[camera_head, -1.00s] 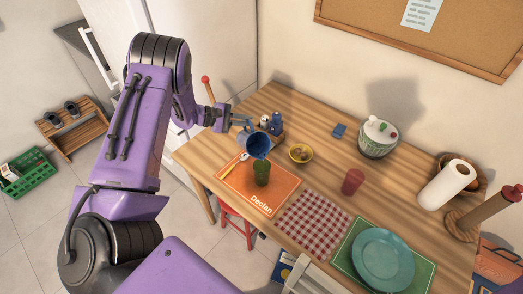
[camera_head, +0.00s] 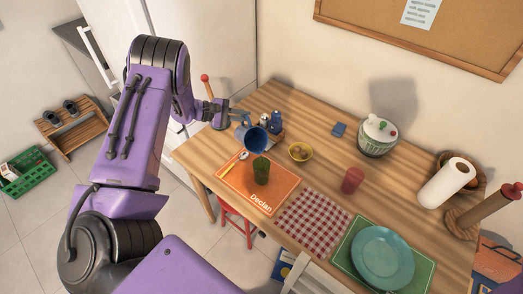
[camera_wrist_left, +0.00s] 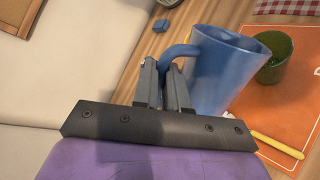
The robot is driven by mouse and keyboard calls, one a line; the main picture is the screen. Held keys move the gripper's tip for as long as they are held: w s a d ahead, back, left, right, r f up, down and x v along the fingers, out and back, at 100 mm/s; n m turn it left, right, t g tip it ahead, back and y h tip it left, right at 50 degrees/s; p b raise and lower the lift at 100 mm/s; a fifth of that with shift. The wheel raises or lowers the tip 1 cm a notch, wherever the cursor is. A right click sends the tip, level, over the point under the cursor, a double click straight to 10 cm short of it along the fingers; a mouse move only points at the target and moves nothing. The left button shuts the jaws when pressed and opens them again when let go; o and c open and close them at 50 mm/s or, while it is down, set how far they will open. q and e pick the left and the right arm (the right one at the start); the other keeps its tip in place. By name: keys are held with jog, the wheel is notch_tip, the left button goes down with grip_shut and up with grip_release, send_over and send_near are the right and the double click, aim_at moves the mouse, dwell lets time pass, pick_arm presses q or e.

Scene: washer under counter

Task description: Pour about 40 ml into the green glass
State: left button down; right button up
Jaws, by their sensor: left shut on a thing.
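My left gripper (camera_head: 234,117) is shut on the handle of a blue jug (camera_head: 256,141). In the head view the jug hangs tilted above the table, its open mouth showing, just behind and above the green glass (camera_head: 261,172). The glass stands upright on the orange placemat (camera_head: 234,174) and is apart from the jug. In the left wrist view the fingers (camera_wrist_left: 165,84) pinch the handle, the jug (camera_wrist_left: 222,72) is beside them, and the green glass (camera_wrist_left: 276,62) is past its rim. I cannot make out the liquid level. My right gripper is not in view.
A yellow bowl (camera_head: 300,152), a blue shaker (camera_head: 276,122) and a red cup (camera_head: 352,180) stand near the jug. A spoon and yellow-handled cutlery lie left of the glass. A teal plate (camera_head: 383,258) and paper towel roll (camera_head: 446,184) are further right.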

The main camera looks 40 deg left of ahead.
aim_at(239, 127)
pick_arm(q)
jog(key=shift+r, duration=0.1)
dwell(0.8)
jog(key=shift+a, duration=0.35)
jog(key=shift+w+a+f+n+h+b, duration=0.15)
jog(key=shift+a+f+n+h+b, duration=0.2)
jog(key=shift+f+n+h, duration=0.15)
jog(key=shift+w+a+f+n+h+b, duration=0.1)
jog(key=shift+a+f+n+h+b, duration=0.15)
jog(key=shift+f+n+h+b, duration=0.25)
jog(key=shift+w, duration=0.2)
jog(key=shift+a+f+n+b, duration=0.25)
jog(key=shift+f+n+b, duration=0.1)
jog(key=shift+f+b, duration=0.25)
jog(key=shift+a+f+n+b, duration=0.2)
jog(key=shift+f+n+b, duration=0.15)
jog(key=shift+f+b, duration=0.25)
jog(key=shift+w+a+h+b, duration=0.1)
jog(key=shift+h+b, duration=0.2)
jog(key=shift+w+a, duration=0.1)
jog(key=shift+w, duration=0.15)
jog(key=shift+s+r, duration=0.15)
jog(key=shift+s, duration=0.05)
jog(key=shift+w, duration=0.1)
